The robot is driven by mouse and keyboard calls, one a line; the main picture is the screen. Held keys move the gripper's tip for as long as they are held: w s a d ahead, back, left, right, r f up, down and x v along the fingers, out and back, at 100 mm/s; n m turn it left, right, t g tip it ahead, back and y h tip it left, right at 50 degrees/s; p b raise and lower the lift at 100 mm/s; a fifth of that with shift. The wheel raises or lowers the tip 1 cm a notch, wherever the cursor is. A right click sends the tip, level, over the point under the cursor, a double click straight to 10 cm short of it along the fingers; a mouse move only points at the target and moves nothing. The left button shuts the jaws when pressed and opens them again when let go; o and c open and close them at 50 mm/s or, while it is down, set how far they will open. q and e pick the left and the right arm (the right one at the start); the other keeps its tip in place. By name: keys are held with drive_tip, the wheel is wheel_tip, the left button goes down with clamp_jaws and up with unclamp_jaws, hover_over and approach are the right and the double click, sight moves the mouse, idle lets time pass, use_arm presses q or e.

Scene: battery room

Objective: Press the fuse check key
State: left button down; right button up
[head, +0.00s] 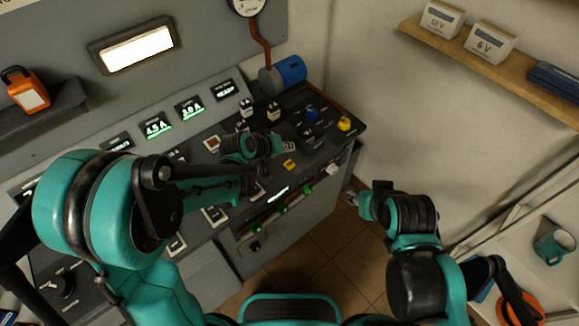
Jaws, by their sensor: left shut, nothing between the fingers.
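The control console (225,238) runs diagonally across the left and middle, with several keys, knobs and lit displays. My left gripper (287,146) is shut and empty over the console's right part. A small yellow key (290,165) lies just below its fingertips in the picture; I cannot tell whether they touch anything. The labels are too small to read, so I cannot tell which key is the fuse check key. My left arm hides part of the panel. My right gripper (358,199) is beside the console's right end, above the floor; its finger opening is unclear.
A yellow knob (345,124) and a blue knob (312,114) stand near the console's far right corner. A blue cylinder (290,71) lies behind them. A wooden shelf (480,62) with boxes is on the right wall. Tiled floor (315,262) is open between console and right arm.

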sight(288, 165)
use_arm(q)
drive_tip(key=shift+f+b, duration=1.95)
drive_tip(key=shift+f, duration=0.8)
use_arm(e)
drive_tip(key=shift+f, duration=2.3)
use_arm(q)
drive_tip(key=shift+f, duration=0.1)
use_arm(e)
drive_tip(key=shift+f, duration=0.15)
use_arm(q)
drive_tip(key=shift+f+b, duration=0.3)
drive_tip(key=shift+b, duration=0.15)
use_arm(e)
drive_tip(key=shift+f, duration=0.3)
use_arm(q)
drive_tip(key=shift+f+b, duration=0.35)
drive_tip(key=shift+f, duration=0.05)
use_arm(e)
drive_tip(key=shift+f, duration=0.4)
use_arm(q)
drive_tip(key=shift+r, duration=0.15)
use_arm(e)
drive_tip(key=shift+r, duration=0.1)
use_arm(q)
drive_tip(key=shift+r+p, duration=0.6)
drive_tip(key=shift+r, duration=0.15)
use_arm(e)
drive_tip(key=shift+r, duration=0.55)
